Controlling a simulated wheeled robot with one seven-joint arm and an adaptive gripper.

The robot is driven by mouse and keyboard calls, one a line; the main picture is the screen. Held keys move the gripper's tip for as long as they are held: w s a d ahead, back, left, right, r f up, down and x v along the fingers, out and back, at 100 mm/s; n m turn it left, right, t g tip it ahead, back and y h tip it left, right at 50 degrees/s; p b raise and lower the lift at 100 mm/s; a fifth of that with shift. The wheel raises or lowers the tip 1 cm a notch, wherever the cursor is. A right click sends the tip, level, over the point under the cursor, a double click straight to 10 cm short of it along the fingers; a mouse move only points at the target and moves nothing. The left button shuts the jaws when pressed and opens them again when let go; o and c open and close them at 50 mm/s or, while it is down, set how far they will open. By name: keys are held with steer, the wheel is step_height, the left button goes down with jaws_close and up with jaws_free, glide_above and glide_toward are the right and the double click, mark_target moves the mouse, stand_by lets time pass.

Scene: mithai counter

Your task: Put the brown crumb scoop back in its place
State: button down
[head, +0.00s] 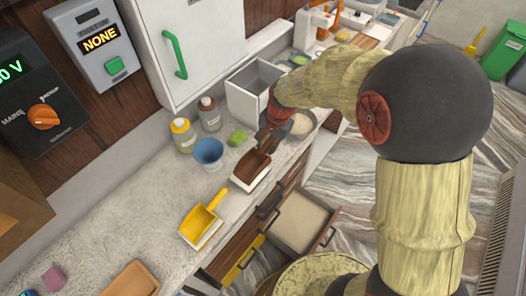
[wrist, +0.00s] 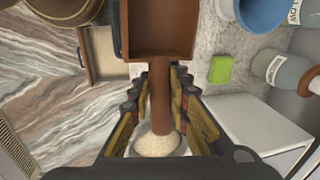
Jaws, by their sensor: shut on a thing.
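The brown crumb scoop (head: 251,166) has a wide, flat brown pan with a pale front edge. My gripper (head: 268,140) is shut on its handle, and the pan points away from the fingers over the counter's front edge. In the wrist view the scoop's pan (wrist: 160,28) fills the top middle, and its handle runs down between the fingers of my gripper (wrist: 160,84). In the head view I cannot tell whether the pan touches the counter. A similar yellow scoop (head: 201,222) lies on the counter nearer to me.
A blue cup (head: 208,154), two bottles (head: 183,135) (head: 209,114) and a green sponge (head: 237,138) stand behind the scoop. An open drawer (head: 304,221) juts out below the counter (head: 107,223). A bowl of pale crumbs (wrist: 158,145) lies beneath my gripper.

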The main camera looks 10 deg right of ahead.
mark_target(264, 146)
steer(key=w+f, duration=0.1)
steer(key=f, duration=0.1)
steer(key=w+f, duration=0.1)
steer(key=f, duration=0.2)
steer(key=w+f, duration=0.2)
steer(key=f, duration=0.1)
steer(key=shift+w+a+f+b, duration=0.1)
steer(key=shift+a+b, duration=0.2)
steer(key=shift+a, duration=0.1)
steer(key=c, duration=1.7)
jaws_free()
